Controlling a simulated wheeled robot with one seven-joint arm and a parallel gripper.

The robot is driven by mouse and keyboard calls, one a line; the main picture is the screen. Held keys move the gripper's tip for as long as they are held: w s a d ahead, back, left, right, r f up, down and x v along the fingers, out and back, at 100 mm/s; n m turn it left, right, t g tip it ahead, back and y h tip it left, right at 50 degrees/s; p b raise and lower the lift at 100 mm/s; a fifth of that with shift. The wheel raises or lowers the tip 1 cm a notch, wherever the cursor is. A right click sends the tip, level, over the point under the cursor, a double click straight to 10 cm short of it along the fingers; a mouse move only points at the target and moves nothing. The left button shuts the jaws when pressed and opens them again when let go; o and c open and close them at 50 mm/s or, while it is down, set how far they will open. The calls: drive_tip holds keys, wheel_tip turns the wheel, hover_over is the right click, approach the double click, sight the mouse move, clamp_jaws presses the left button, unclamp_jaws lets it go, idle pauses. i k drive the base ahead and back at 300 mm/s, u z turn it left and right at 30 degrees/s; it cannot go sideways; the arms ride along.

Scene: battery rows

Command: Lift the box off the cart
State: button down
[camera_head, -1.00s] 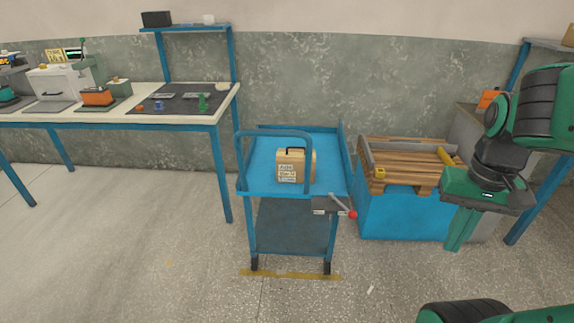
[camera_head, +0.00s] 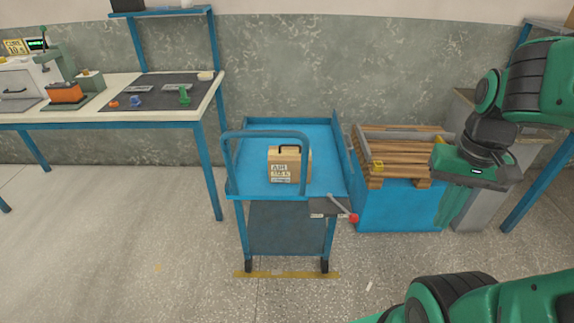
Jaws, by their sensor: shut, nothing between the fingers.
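The box (camera_head: 283,166) is a small tan carton with a dark handle on top and printed labels on its front. It sits upright on the top deck of the blue cart (camera_head: 252,178), behind the cart's push handle. My gripper (camera_head: 449,222) is at the right, pointing down in front of the blue crate's right side. It is shut and empty, well apart from the box and to its right.
A blue crate (camera_head: 385,210) with wooden slats on top stands right of the cart. A lever with a red knob (camera_head: 353,218) sticks out at the cart's front right. A workbench (camera_head: 120,118) stands at the left. The floor in front is clear.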

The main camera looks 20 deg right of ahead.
sight(285, 160)
drive_tip(key=u, duration=0.05)
drive_tip(key=k, duration=0.5)
drive_tip(key=z, duration=0.3)
drive_tip(key=i, duration=1.4)
drive_tip(key=u, duration=0.35)
